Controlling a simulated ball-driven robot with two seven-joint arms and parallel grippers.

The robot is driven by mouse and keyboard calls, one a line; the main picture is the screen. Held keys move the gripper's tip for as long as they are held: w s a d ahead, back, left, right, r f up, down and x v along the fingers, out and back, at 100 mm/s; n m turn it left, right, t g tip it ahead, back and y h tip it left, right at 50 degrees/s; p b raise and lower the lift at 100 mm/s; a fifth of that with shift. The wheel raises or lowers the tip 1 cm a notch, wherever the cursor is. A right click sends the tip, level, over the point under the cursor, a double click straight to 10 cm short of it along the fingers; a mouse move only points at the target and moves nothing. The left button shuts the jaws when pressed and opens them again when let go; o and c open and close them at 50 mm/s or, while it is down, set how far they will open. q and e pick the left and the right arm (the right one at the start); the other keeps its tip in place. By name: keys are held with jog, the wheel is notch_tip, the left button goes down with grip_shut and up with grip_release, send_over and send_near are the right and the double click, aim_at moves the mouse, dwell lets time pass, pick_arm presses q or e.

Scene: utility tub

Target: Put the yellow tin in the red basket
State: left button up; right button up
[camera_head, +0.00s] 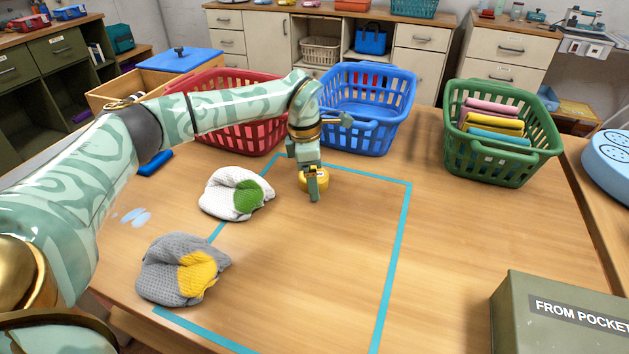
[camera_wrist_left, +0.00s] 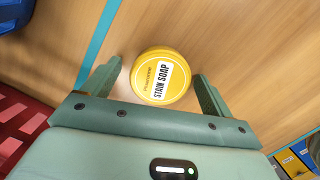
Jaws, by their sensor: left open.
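The yellow tin (camera_head: 321,181), a round tin, sits on the table inside the teal tape outline, near its far edge. In the left wrist view the tin (camera_wrist_left: 160,76) shows a white "STAIN SOAP" label and lies between the fingertips. My left gripper (camera_head: 312,188) is open, its fingers (camera_wrist_left: 155,82) on either side of the tin with gaps showing. The gripper hides part of the tin in the head view. The red basket (camera_head: 250,137) stands at the back left, partly hidden behind my left arm. A corner of it shows in the left wrist view (camera_wrist_left: 22,125). My right gripper is not in view.
A blue basket (camera_head: 375,136) stands beside the red one. A green basket (camera_head: 470,160) with folded cloths is at the right. A white-green cloth (camera_head: 225,190) and a grey-yellow cloth (camera_head: 165,275) lie left. A green box (camera_head: 555,325) is front right. The table's middle is clear.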

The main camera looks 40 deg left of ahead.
pick_arm(q)
jog(key=c, duration=1.2)
jog(key=shift+r, duration=0.1)
